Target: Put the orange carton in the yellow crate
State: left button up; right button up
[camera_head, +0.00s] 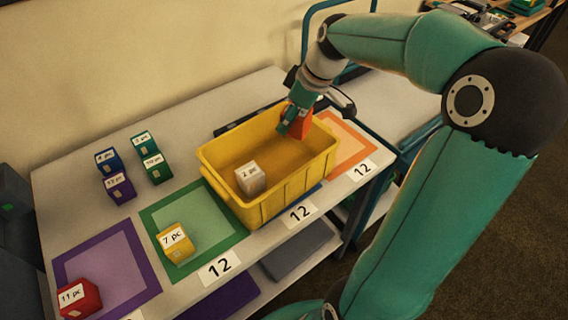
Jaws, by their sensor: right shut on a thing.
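The yellow crate (293,186) stands on the table, with a white carton (250,179) marked "2 pc" inside it. My right gripper (294,125) is over the far right part of the crate. It is shut on the orange carton (302,124), which shows partly between and behind the fingers. I cannot tell whether the orange carton is above the rim or a little below it. My left gripper is not in view.
A yellow carton (176,243) sits on the green-framed mat and a red carton (78,298) by the purple-framed mat (147,261). Blue (108,162), purple (120,187) and two green cartons (156,168) stand at the back left. An orange-framed mat (348,146) lies right of the crate.

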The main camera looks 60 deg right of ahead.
aim_at(284, 166)
notch_tip(284, 166, down, 14)
jog(key=shift+f+b, duration=0.2)
jog(key=shift+b, duration=0.25)
jog(key=shift+f, duration=0.15)
jog(key=o, duration=1.2)
jog(key=shift+o, duration=0.2)
jog(key=shift+r, duration=0.25)
jog(key=v, duration=1.2)
